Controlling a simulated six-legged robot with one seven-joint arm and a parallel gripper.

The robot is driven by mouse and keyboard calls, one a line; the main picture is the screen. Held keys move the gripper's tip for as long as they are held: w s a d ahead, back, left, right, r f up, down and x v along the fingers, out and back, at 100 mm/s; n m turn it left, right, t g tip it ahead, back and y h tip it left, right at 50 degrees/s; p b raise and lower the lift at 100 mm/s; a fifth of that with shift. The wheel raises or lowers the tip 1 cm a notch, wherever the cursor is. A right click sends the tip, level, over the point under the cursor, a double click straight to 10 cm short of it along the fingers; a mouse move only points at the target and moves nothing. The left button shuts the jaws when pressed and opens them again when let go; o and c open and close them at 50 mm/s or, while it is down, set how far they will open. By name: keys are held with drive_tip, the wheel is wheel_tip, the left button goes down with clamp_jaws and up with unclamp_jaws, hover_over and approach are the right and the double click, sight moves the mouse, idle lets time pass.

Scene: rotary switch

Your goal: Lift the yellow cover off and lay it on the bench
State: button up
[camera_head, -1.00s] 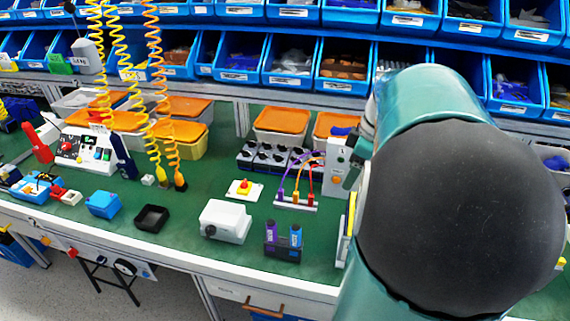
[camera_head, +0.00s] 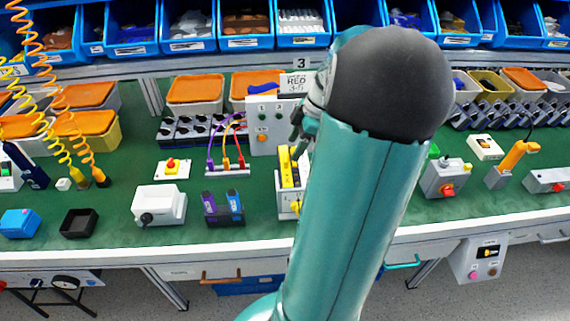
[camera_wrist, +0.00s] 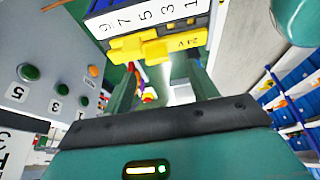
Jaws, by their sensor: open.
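A yellow cover (camera_head: 286,167) shows on a small pale unit just left of my arm in the head view. My arm hides part of this unit. In the wrist view, yellow parts (camera_wrist: 160,46) lie ahead of my gripper, beside a white strip with numbers (camera_wrist: 150,18). I cannot tell exactly where the cover ends and the unit begins. My gripper (camera_wrist: 162,80) is open, with its two fingers apart and pointing toward the yellow parts. I see nothing held between them, and contact cannot be made out. In the head view my gripper is mostly hidden beside the arm.
A grey panel with round buttons (camera_head: 264,125) stands close behind the unit; it is at the left in the wrist view (camera_wrist: 45,88). A blue-and-black block (camera_head: 223,208) and a white box (camera_head: 159,205) stand to the left. The green bench (camera_head: 350,225) has bare patches near its front edge.

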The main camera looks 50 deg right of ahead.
sight(285, 157)
drive_tip(key=shift+w+x, duration=0.2)
drive_tip(key=shift+x, duration=2.55)
drive_tip(key=shift+d+r, duration=0.1)
drive_tip(key=shift+d, duration=0.05)
drive_tip(key=c, duration=1.1)
drive_tip(key=shift+o, duration=0.2)
drive_tip(key=shift+r, duration=0.55)
wheel_tip(285, 157, up, 2)
drive_tip(key=shift+r, duration=0.1)
drive_tip(key=s+a+r, duration=0.2)
drive_tip(key=s+r, duration=0.4)
drive_tip(key=r, duration=0.1)
drive_tip(key=s+a+r, duration=0.2)
drive_tip(key=s+r, duration=0.5)
drive_tip(key=shift+a+r, duration=0.35)
